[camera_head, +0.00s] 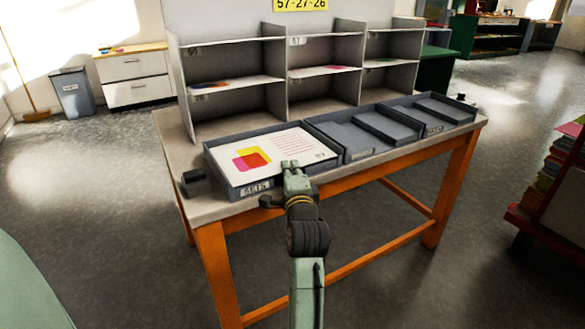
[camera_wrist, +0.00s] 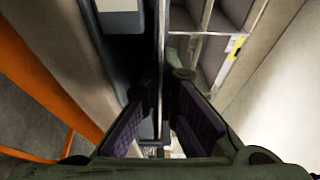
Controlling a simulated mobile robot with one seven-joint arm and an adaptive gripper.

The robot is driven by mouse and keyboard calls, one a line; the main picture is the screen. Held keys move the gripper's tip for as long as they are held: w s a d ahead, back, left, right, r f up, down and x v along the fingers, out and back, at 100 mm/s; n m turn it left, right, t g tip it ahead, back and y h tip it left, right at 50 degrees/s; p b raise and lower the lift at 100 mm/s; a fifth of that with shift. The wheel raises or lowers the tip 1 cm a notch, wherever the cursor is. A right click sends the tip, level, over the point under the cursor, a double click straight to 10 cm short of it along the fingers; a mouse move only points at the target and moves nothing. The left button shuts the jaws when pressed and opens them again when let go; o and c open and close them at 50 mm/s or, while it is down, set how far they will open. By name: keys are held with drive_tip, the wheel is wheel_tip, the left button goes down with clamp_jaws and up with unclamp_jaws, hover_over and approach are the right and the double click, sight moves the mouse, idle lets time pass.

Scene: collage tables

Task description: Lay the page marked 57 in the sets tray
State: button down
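The page (camera_head: 280,146) is white with overlapping yellow, red and pink shapes and lines of red text; a small dark mark near its right corner is too small to read. It lies flat in or just over the sets tray (camera_head: 256,189), a dark grey tray with a "SETS" label at the table's left end. I cannot tell if it rests on the tray floor. My gripper (camera_head: 291,164) is at the page's front edge. In the wrist view, my gripper (camera_wrist: 161,93) has its fingers closed around the thin page, seen edge-on.
A grey pigeonhole rack (camera_head: 275,65) with a few coloured pages stands along the table's back, under a yellow sign (camera_head: 301,4) reading 57-27-26. More dark trays (camera_head: 364,155) fill the table's right side. A small dark object (camera_head: 194,176) sits left of the sets tray.

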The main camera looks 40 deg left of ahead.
drive_tip(key=shift+f, duration=0.25)
drive_tip(key=c, duration=2.3)
unclamp_jaws()
drive_tip(key=o, duration=0.6)
drive_tip(key=shift+f, duration=0.1)
drive_tip(key=shift+r+v, duration=0.1)
drive_tip(key=shift+v, duration=1.9)
drive_tip(key=shift+r+v, duration=0.15)
drive_tip(key=shift+v, duration=1.9)
